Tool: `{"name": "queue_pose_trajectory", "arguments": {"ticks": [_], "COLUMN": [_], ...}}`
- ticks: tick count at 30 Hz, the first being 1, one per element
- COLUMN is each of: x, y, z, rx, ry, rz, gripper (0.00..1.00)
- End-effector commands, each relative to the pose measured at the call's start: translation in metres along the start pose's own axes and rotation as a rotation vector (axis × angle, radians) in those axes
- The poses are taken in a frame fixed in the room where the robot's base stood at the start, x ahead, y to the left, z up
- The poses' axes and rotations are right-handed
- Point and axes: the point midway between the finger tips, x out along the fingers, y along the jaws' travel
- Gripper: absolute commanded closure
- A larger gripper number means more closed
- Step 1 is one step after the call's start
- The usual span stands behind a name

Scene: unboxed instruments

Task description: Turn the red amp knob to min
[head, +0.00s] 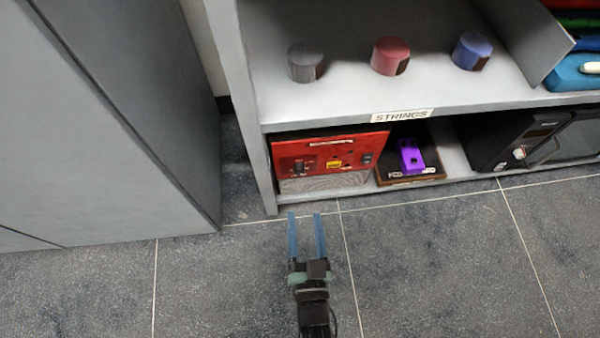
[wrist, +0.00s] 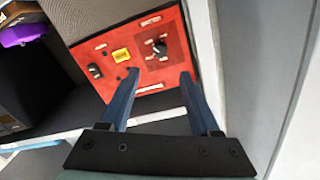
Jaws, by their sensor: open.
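The red amp (head: 315,153) stands on the lower shelf, its front panel facing out. Its dark knob (head: 298,168) is on the left of the panel, with a yellow label and a dark switch (head: 367,158) further right. In the wrist view the red panel (wrist: 112,40) appears turned, and the black knob (wrist: 159,47) with a light mark shows just beyond the fingertips. My gripper (head: 304,215) has two blue fingers, apart and empty, in front of the amp and below the knob in the head view. The fingers (wrist: 159,74) do not touch the knob.
A purple pedal (head: 410,157) on a dark board sits right of the amp. A black amp (head: 512,142) is further right. Three round knob-like pieces stand on the shelf above the STRINGS label (head: 402,116). A grey cabinet (head: 100,110) rises at left. The floor in front is clear.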

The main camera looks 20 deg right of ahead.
Motion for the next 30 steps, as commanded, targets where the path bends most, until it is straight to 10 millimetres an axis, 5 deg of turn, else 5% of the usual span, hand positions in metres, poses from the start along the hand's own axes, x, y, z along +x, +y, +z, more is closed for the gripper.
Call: {"name": "queue_pose_trajectory", "arguments": {"ticks": [9, 15, 28, 30], "x": [0.069, 0.097, 0.108, 0.108], "y": [0.001, 0.001, 0.0, 0.0], "z": [0.003, 0.002, 0.0, 0.0], "rx": [0.001, 0.001, 0.0, 0.0], "ry": [0.005, 0.003, 0.0, 0.0], "rz": [-0.002, -0.001, 0.0, 0.0], "gripper": [0.37, 0.37, 0.37, 0.46]}}
